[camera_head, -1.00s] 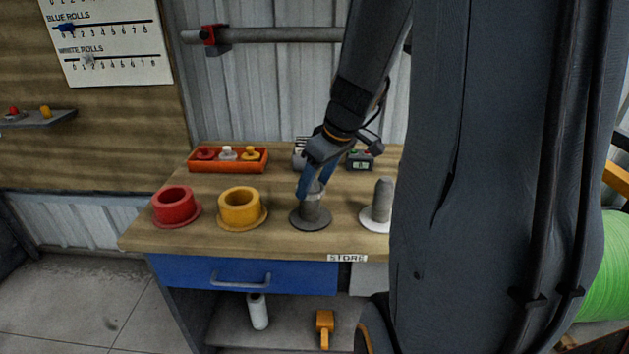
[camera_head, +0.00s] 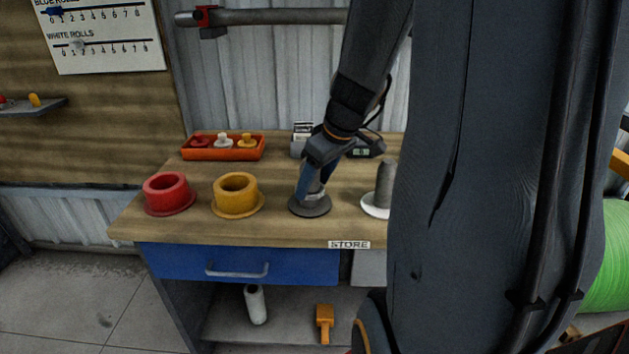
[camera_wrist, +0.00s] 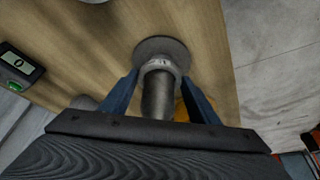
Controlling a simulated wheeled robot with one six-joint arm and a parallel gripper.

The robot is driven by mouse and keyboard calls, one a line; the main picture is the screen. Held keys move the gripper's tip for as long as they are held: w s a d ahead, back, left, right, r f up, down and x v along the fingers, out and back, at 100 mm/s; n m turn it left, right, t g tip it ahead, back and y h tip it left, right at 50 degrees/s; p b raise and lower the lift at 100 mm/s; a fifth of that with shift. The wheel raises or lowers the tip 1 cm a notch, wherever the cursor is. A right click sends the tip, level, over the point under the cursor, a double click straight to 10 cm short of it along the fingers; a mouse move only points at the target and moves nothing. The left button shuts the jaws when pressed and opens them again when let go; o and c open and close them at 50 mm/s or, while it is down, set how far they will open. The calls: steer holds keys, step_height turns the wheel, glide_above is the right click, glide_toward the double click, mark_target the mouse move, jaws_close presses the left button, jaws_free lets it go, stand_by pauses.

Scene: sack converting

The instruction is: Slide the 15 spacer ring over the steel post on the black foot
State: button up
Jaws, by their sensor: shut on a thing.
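The 15 spacer ring is a pale grey collar (camera_wrist: 161,65) with a dark mark on it, between my fingertips in the wrist view. My gripper (camera_head: 314,192) is shut on it; its blue fingers also show in the wrist view (camera_wrist: 160,75). The steel post (camera_wrist: 158,97) is dark grey and passes up through the ring. The ring is around the post, low down, close above the round black foot (camera_wrist: 152,47). The foot (camera_head: 311,207) stands on the bench top. Whether ring and foot touch is hard to tell.
A red flanged ring (camera_head: 168,205) and a yellow one (camera_head: 237,208) stand to the left. A grey post on a white foot (camera_head: 374,211) is close on the right. Behind are an orange tray (camera_head: 190,155) and a small device with a display (camera_head: 364,150).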

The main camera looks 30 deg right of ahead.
stand_by(0.3)
steer(key=o, duration=1.3)
steer(key=v, duration=0.7)
steer(key=shift+s+r, duration=0.15)
steer(key=shift+r, duration=0.2)
steer(key=shift+d, duration=0.15)
